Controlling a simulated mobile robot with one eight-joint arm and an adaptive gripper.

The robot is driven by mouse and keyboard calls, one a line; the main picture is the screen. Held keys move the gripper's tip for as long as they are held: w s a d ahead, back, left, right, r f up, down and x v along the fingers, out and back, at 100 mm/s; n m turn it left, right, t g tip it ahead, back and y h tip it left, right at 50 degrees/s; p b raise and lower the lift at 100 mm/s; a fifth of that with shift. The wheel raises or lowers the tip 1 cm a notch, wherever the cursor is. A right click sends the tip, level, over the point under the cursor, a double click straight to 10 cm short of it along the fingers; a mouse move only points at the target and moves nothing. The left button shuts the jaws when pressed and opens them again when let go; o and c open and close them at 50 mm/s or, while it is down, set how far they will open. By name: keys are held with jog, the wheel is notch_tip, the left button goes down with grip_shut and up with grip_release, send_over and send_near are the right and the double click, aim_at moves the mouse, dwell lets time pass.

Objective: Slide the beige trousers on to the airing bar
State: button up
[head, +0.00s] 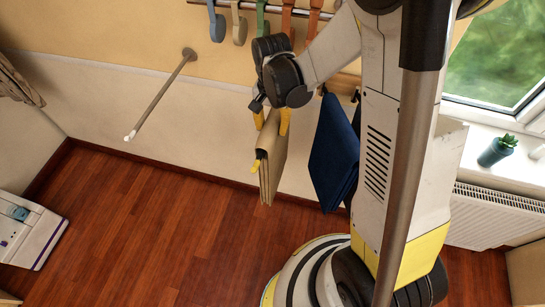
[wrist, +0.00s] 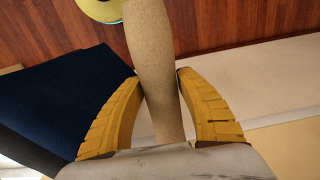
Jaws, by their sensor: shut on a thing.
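The beige trousers (head: 271,168) hang folded from my gripper (head: 271,122) in the head view, in front of the pale wall. In the wrist view, the trousers (wrist: 152,50) run between the two yellow fingers of my gripper (wrist: 158,82), which is shut on them. The airing bar (head: 160,95) is a grey metal rod sticking out from the wall, with a white tip at its free end. It is to the left of my gripper and apart from the trousers. The airing bar is not visible in the wrist view.
Dark blue trousers (head: 334,150) hang close on the right; this dark blue cloth (wrist: 60,95) also shows in the wrist view. Several coloured hangers (head: 240,25) hang on a rail above. A radiator (head: 495,215) and window are at right. The space around the bar looks clear.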

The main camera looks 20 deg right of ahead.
jog(key=shift+r, duration=0.1)
dwell(0.4)
jog(key=shift+r+p, duration=0.65)
jog(key=shift+r, duration=0.25)
jog(key=s+a, duration=1.1)
jog(key=s, duration=0.3)
jog(key=s+a+b, duration=0.1)
jog(key=s+a, duration=1)
jog(key=s, duration=0.3)
jog(key=shift+s, duration=0.2)
dwell(0.8)
jog(key=shift+w, duration=0.1)
